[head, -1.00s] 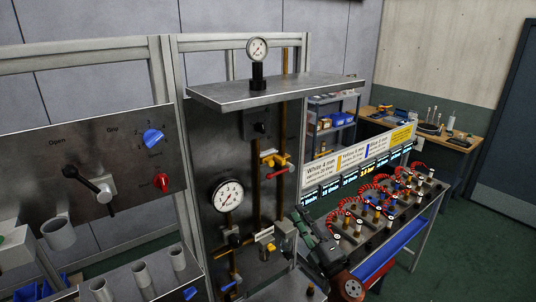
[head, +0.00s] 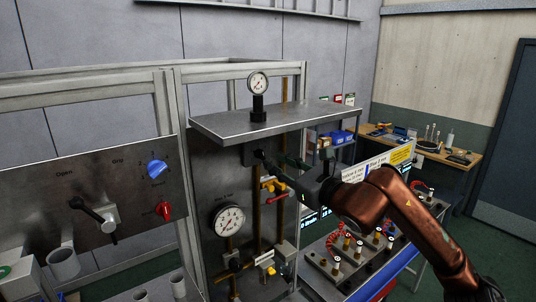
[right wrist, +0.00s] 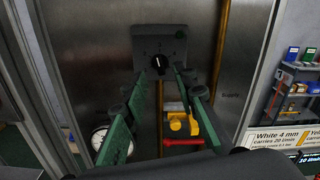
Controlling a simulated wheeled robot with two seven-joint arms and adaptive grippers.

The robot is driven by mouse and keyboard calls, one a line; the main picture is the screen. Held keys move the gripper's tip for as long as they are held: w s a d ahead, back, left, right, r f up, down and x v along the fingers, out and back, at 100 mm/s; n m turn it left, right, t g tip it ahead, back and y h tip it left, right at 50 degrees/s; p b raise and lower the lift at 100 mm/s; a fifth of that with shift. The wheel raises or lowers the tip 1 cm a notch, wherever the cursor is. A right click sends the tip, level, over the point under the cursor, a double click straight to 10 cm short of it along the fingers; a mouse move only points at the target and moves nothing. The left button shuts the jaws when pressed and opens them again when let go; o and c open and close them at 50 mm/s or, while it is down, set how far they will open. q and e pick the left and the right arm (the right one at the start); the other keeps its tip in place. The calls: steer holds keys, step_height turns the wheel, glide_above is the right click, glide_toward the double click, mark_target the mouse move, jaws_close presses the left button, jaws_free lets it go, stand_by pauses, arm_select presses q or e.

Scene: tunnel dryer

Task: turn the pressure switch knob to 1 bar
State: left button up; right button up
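The pressure switch is a dark box on the steel panel, under the shelf, with a small black knob (right wrist: 159,64) that has a white pointer mark. In the right wrist view the mark stands about upright, near the middle of the dial. In the head view the switch (head: 251,154) is partly hidden by my right gripper (head: 272,160). My right gripper, with green finger pads, also shows in the right wrist view (right wrist: 163,77). It is open and empty, its fingertips on either side of the knob in the picture. I cannot tell whether they touch it. My left gripper is not in view.
A steel shelf (head: 280,116) with a small gauge (head: 258,83) juts out above the switch. Below are a round gauge (head: 229,220), a yellow valve (head: 271,184) and a red handle (head: 277,198). A rack with red coiled hoses (head: 333,243) stands right.

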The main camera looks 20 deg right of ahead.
mark_target(264, 155)
steer(key=p+x, duration=0.1)
steer(key=x, duration=0.3)
steer(key=shift+r, duration=0.2)
steer(key=shift+w+a+f+p, duration=0.2)
steer(key=shift+w+p, duration=0.2)
steer(key=shift+w, duration=0.1)
steer(key=shift+c, duration=0.7)
jaws_close()
